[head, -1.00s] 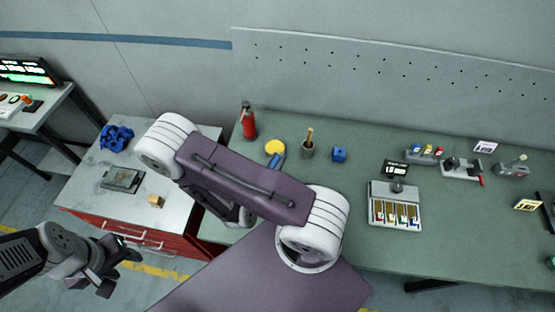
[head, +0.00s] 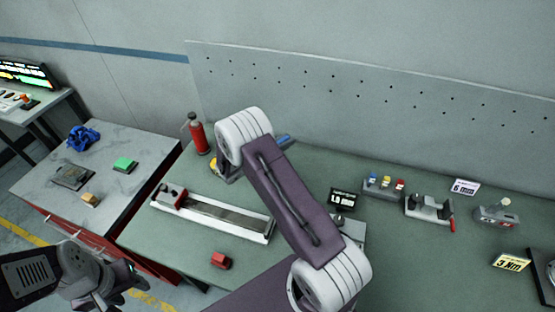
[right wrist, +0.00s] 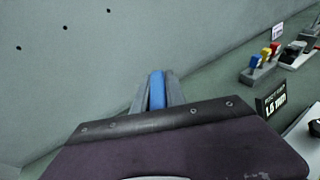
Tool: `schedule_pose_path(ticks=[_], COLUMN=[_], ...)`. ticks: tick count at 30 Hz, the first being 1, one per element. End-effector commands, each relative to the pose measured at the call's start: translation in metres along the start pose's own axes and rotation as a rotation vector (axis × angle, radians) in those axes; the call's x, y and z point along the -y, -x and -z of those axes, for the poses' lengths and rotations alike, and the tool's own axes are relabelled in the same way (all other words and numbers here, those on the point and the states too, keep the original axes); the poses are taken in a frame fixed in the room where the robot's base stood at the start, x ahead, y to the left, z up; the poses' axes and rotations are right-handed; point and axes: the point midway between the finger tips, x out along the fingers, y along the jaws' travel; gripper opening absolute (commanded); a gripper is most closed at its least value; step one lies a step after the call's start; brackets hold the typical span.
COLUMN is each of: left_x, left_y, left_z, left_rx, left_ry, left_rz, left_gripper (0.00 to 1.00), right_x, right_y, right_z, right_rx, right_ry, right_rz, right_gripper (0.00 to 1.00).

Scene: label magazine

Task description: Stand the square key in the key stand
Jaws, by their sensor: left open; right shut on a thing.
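A blue bar (right wrist: 157,90) is pinched between the grey fingers of my right gripper (right wrist: 158,92), pointing towards the wall in the right wrist view. I cannot tell its cross-section or whether it is the square key. A blue end (head: 284,140) shows beyond my right arm in the head view; that arm hides the gripper there. I cannot identify the key stand for sure. A grey rack with blue, yellow and red tops (head: 384,186) stands on the green bench, also in the right wrist view (right wrist: 259,72). My left gripper (head: 126,288) is open, empty, low at left.
A long white-sided tray (head: 235,226) and a red block (head: 221,260) lie on the green bench (head: 180,242). A fire extinguisher (head: 198,135) stands behind. A grey clamp (head: 428,208) and several signs stand right. My right arm covers the bench's middle.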

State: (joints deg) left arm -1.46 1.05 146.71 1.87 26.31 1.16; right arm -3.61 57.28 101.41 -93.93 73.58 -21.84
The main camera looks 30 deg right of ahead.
Motion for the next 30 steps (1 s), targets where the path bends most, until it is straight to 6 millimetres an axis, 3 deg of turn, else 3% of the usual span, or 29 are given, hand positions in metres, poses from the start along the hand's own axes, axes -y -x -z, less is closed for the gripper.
schedule_pose_path(ticks=[1,7,20,30], left_x=[0.000,0.001,0.001,0.001], left_y=[-0.011,-0.022,-0.023,-0.049], left_z=[-0.001,-0.002,-0.002,-0.005], left_rx=[-0.001,-0.001,-0.001,0.000], left_ry=[0.000,0.001,0.000,0.000], left_rz=[0.000,0.000,0.000,0.000], left_gripper=[0.47,0.47,0.47,0.47], right_x=[0.004,0.022,0.024,0.024], right_y=[-0.011,-0.032,-0.034,-0.041], right_z=[0.007,0.011,0.010,0.040], right_rx=[0.005,0.026,0.035,0.034], right_ry=[-0.006,-0.016,-0.018,-0.017], right_rz=[0.021,0.075,0.080,0.080], right_gripper=[0.00,0.00,0.00,0.00])
